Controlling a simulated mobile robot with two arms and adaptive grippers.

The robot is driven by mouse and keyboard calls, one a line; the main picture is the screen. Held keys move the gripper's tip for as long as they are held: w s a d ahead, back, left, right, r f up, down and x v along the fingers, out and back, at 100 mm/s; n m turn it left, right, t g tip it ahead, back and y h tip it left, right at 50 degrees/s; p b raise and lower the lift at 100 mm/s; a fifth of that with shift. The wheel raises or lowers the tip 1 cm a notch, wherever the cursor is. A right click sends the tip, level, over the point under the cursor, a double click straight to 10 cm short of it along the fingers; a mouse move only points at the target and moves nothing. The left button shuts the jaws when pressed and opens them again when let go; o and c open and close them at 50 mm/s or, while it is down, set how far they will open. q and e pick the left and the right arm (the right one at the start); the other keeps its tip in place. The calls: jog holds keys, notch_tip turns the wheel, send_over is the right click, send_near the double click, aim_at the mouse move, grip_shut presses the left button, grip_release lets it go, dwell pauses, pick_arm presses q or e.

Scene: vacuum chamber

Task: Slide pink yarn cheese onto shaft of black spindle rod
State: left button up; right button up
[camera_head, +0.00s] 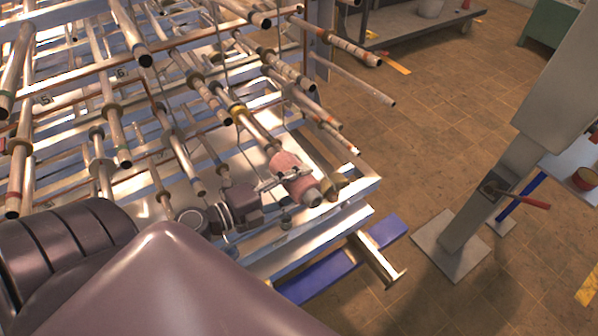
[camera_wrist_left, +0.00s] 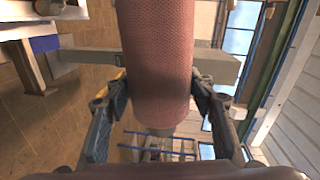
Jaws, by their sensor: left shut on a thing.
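The pink yarn cheese (camera_head: 290,166) is at the front right of the rod rack, with a grey tube end (camera_head: 313,197) showing at its near end. My left gripper (camera_head: 284,180) is shut around its side. In the left wrist view the cheese (camera_wrist_left: 156,50) runs lengthwise between the two fingers (camera_wrist_left: 160,88). A rod (camera_head: 258,132) with a yellow band runs down to the cheese's far end and looks in line with it. I cannot tell whether the rod enters the cheese, or which rod is the black spindle rod. My right gripper is out of view.
The metal rack (camera_head: 355,192) holds several rods with dark ends, some close to my left arm. A blue bar (camera_head: 330,272) lies below its corner. A grey post (camera_head: 465,235) stands at the right. Brown tiled floor lies clear between.

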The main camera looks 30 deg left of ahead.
aim_at(281, 165)
pick_arm(q)
jog(key=shift+p, duration=0.55)
dwell(1.1)
jog(key=shift+w+a+f+b, duration=0.1)
jog(key=shift+w+a+b, duration=0.35)
jog(key=shift+a, duration=0.8)
jog(key=shift+w+a+f+b, duration=0.2)
jog(key=shift+w+a, duration=0.4)
jog(key=shift+a, duration=0.65)
jog(key=shift+w+a+f+b, duration=0.1)
jog(key=shift+w+a+b, duration=0.35)
jog(key=shift+a, duration=0.8)
jog(key=o, duration=1.4)
jog(key=shift+r, duration=0.1)
